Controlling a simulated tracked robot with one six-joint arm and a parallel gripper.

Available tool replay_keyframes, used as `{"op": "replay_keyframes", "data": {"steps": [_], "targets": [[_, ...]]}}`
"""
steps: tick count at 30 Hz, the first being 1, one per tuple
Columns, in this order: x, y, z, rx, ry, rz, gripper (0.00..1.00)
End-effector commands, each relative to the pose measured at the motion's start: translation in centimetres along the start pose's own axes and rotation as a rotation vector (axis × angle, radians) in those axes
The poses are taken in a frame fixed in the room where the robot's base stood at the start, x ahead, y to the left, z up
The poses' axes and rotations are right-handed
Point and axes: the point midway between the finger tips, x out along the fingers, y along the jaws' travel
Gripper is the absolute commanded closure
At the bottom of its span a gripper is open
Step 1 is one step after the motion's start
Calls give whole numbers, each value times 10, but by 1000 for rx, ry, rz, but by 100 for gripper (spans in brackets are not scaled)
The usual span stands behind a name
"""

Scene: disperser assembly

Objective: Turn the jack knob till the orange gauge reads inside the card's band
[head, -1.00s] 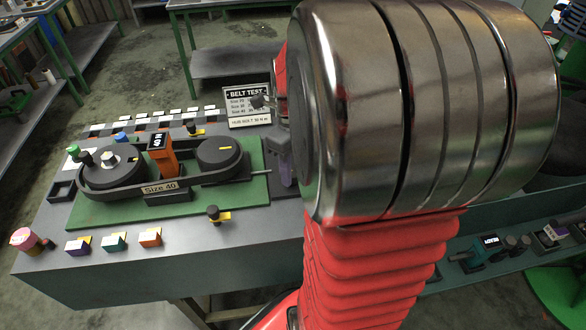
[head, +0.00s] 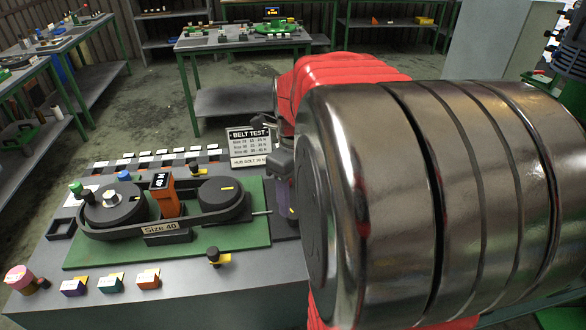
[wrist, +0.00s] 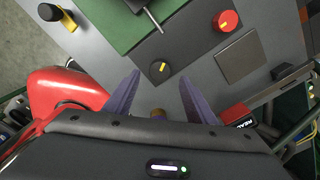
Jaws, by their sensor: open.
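The orange gauge (head: 167,203) stands upright by the belt on the green plate (head: 90,258) in the head view; its display appears to read 40 N. The BELT TEST card (head: 249,146) stands behind; its band figures are too small to read surely. In the wrist view a black knob with a yellow mark (wrist: 159,69), seemingly the jack knob, sits on a dark block, near a thin metal rod (wrist: 153,19). My gripper (wrist: 158,85) is open, its purple fingers apart, with the knob just beyond and between the tips, apparently untouched.
A red knob (wrist: 227,20) and a dark square pad (wrist: 241,56) lie right of the black knob. The Size 40 belt (head: 125,233) loops round two dark pulleys. Several coloured blocks line the bench front. A red READ-marked box (wrist: 241,116) is near the right finger.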

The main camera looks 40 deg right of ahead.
Motion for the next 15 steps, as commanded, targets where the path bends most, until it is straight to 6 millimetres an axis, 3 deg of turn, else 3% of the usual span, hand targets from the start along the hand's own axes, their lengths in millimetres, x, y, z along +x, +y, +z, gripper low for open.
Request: {"op": "replay_keyframes", "data": {"steps": [9,15], "targets": [[-57,0,0,0,-2,-3,50],[-79,0,0,0,-1,-1,50]]}}
